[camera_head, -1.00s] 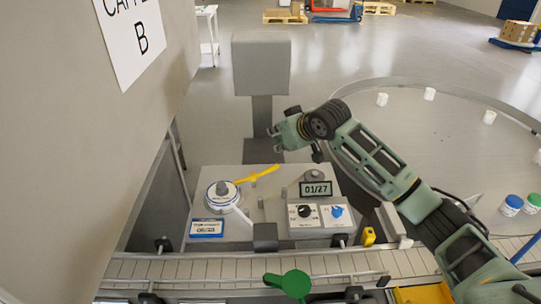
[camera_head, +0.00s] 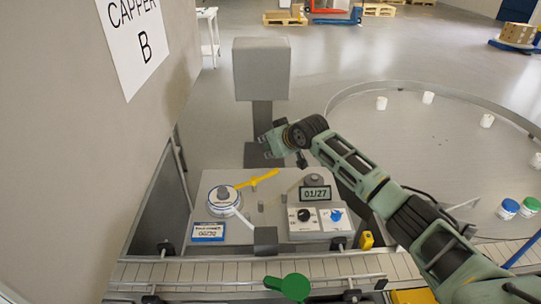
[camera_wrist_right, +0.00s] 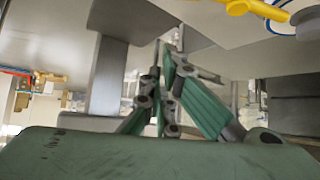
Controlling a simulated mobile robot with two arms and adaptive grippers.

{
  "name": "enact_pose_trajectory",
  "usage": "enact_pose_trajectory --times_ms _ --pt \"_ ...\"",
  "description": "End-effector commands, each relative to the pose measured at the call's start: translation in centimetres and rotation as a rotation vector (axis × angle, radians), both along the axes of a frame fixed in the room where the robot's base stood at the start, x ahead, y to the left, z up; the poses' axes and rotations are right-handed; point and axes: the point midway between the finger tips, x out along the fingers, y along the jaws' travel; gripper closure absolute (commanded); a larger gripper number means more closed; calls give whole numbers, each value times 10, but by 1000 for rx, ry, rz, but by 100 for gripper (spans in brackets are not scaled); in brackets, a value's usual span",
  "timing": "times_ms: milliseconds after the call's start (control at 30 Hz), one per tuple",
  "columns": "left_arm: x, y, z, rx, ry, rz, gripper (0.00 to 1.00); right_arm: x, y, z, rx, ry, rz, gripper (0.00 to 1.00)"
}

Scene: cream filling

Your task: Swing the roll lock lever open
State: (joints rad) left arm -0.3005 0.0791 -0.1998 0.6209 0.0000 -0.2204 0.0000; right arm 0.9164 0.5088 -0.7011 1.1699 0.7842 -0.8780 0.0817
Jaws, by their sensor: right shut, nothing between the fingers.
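The yellow lever (camera_head: 257,181) lies slantwise on the grey machine plate, its left end by the white label roll (camera_head: 223,197). The lever also shows at the top of the right wrist view (camera_wrist_right: 258,8), with the roll's blue-edged rim at the corner. My right gripper (camera_head: 268,146) is above and behind the plate, beyond the lever and apart from it. In the right wrist view its green fingers (camera_wrist_right: 163,100) come together, shut and empty. My left gripper is not in view.
A display reading 01/27 (camera_head: 315,193) and a knob panel (camera_head: 318,218) stand right of the lever. A grey box on a post (camera_head: 261,70) rises behind my gripper. A conveyor (camera_head: 210,272) runs in front; a round table (camera_head: 440,150) is at right.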

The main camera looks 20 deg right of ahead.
Motion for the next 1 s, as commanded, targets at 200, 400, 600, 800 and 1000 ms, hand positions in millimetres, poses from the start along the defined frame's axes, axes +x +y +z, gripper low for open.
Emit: enact_pose_trajectory --times_ms 200,400,600,800,1000 --pt "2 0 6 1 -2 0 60 19 6 -15 2 1 -1 100" --pt "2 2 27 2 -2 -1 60 -1 -1 -27 -2 4 1 100" --pt "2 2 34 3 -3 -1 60 -12 -4 -36 0 1 0 100" --pt "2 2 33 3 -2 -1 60 -14 -3 -38 0 -1 0 100" --pt "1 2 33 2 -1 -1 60 -13 -3 -38 0 0 0 100"
